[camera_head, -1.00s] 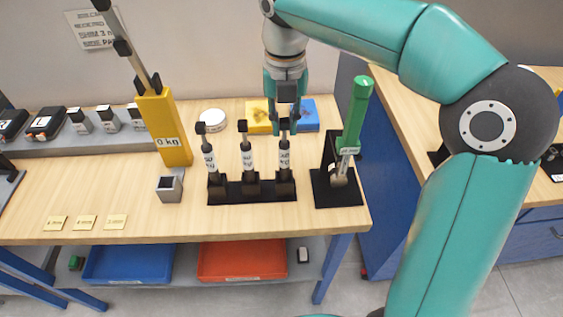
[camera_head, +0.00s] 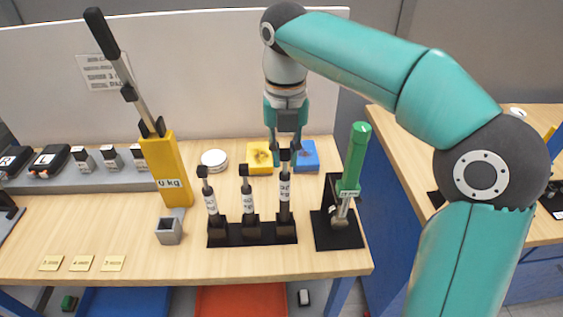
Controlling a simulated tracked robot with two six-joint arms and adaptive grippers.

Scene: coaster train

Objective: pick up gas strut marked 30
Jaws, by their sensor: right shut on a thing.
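Three gas struts with white labels stand in a row at a black rack (camera_head: 222,238) on the bench: a left one (camera_head: 211,203), a middle one (camera_head: 248,203) and a right one (camera_head: 285,192). Their numbers are too small to read surely. My right gripper (camera_head: 285,150) points down and is shut on the top end of the right strut. That strut is upright and sits higher than the other two. I cannot tell whether its lower end is clear of its socket. My left gripper is not in view.
A green-handled tool (camera_head: 355,155) on a black stand (camera_head: 338,236) is close right of the rack. A yellow 0 kg device (camera_head: 167,172) with a lever and a grey square cup (camera_head: 169,231) stand left. Yellow (camera_head: 260,158) and blue (camera_head: 307,157) blocks lie behind.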

